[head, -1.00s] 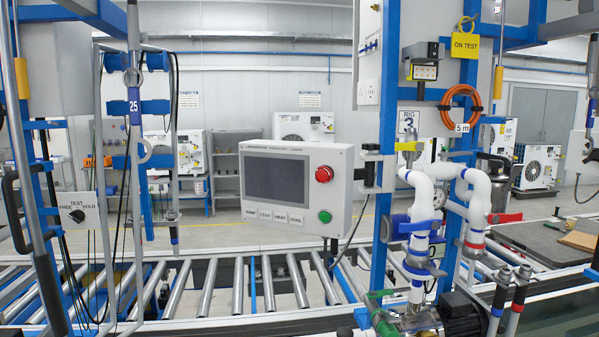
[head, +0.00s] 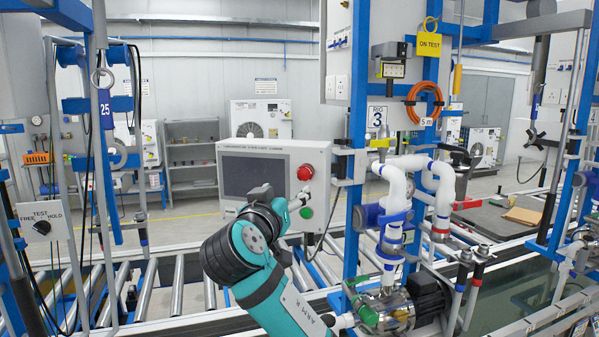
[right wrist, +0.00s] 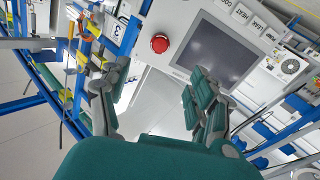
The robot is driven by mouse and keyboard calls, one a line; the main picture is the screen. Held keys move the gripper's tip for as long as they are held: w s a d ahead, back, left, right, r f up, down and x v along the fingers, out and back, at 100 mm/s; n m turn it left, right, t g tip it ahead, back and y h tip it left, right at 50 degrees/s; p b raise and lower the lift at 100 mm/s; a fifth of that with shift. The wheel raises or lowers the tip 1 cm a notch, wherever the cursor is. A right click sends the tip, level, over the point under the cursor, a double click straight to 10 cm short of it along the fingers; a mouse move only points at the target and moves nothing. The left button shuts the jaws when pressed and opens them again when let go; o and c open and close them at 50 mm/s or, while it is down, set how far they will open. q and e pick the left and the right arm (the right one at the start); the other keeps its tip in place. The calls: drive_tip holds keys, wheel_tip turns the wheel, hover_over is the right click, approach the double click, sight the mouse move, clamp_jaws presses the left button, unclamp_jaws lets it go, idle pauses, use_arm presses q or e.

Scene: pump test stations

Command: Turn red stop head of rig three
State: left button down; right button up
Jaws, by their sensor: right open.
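The red stop head (head: 305,172) is a round red button at the upper right of the grey control panel's face (head: 262,150). The panel has a dark screen (head: 250,178) and stands beside the post with the "3" sign (head: 377,117). The right gripper is open and empty. My left gripper is not in view.
A green button (head: 307,212) sits below the red head, close to the gripper. White pipes (head: 397,190) and a pump (head: 395,308) stand to the right of my arm. A roller conveyor (head: 150,290) runs below the panel. A test switch box (head: 42,221) is at the left.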

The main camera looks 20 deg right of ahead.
sight(304, 175)
drive_tip(key=p+x, duration=0.7)
drive_tip(key=x, duration=0.8)
drive_tip(key=shift+s+r, duration=0.1)
drive_tip(key=shift+w+d, duration=0.15)
drive_tip(key=shift+w, duration=0.15)
